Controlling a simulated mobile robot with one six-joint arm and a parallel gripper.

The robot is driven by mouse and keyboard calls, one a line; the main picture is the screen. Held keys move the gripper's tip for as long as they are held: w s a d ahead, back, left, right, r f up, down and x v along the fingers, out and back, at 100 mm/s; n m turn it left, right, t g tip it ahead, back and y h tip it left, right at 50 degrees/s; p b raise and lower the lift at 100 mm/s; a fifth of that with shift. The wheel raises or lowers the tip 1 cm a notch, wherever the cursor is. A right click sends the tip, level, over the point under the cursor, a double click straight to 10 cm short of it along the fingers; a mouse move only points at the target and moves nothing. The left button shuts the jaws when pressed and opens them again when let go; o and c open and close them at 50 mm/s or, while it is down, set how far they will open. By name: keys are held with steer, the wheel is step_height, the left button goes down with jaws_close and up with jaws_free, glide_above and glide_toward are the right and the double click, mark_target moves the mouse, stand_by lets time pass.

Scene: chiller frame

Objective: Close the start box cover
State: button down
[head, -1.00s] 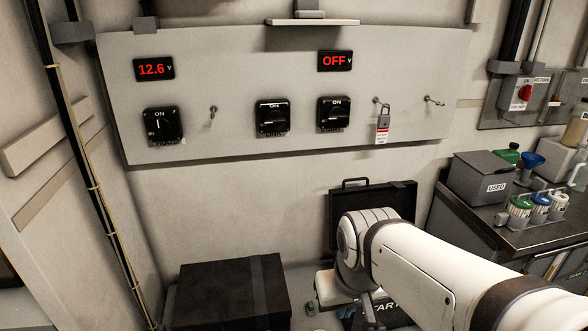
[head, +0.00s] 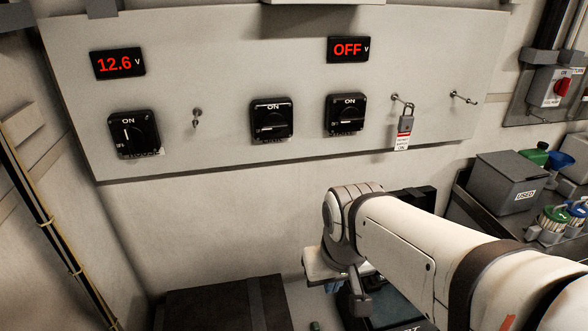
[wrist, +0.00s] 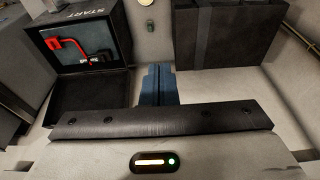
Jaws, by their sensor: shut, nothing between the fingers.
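The start box (head: 385,302) is a black case on the floor, partly hidden behind my arm and cut by the bottom edge in the head view. Its cover (head: 418,198) stands open at the back, mostly hidden by my arm. In the wrist view the box (wrist: 122,40) is at upper left with upside-down START lettering and a red cable inside. The open cover (wrist: 85,100) is the dark panel nearer the camera. My gripper (wrist: 158,72) has blue fingers shut and empty, just right of the cover and box. Contact cannot be told.
A large black box (head: 225,305) stands left of the start box; it also shows in the wrist view (wrist: 225,40). A panel (head: 270,90) with switches, displays and a padlock (head: 406,122) hangs above. A bench with a grey USED bin (head: 505,183) is at right.

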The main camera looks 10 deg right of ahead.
steer(key=w+d+f+n+g+h+p, duration=0.15)
steer(key=w+d+h, duration=0.3)
steer(key=w, duration=0.75)
steer(key=w+d+f+n+g+h+p, duration=0.15)
steer(key=w+d+f+h, duration=0.35)
steer(key=w, duration=0.6)
steer(key=w+a+f+n+t+h+p, duration=0.1)
steer(key=w+a+f+t+h, duration=0.15)
steer(key=w, duration=0.35)
steer(key=w+a+f+n+t+h+p, duration=0.1)
steer(key=w+f+t+h, duration=0.1)
steer(key=w+f, duration=0.25)
steer(key=w+a+f+n+t+h, duration=0.1)
steer(key=w+f+t+h, duration=0.15)
steer(key=w, duration=0.35)
steer(key=w+d+f+g+p, duration=0.1)
steer(key=w+d+p, duration=0.1)
steer(key=d, duration=0.7)
steer(key=shift+w+d+f+n+p, duration=0.15)
steer(key=shift+w+f+n+p, duration=0.2)
steer(key=shift+w, duration=0.4)
steer(key=shift+r+y, duration=0.1)
steer(key=shift+y, duration=0.15)
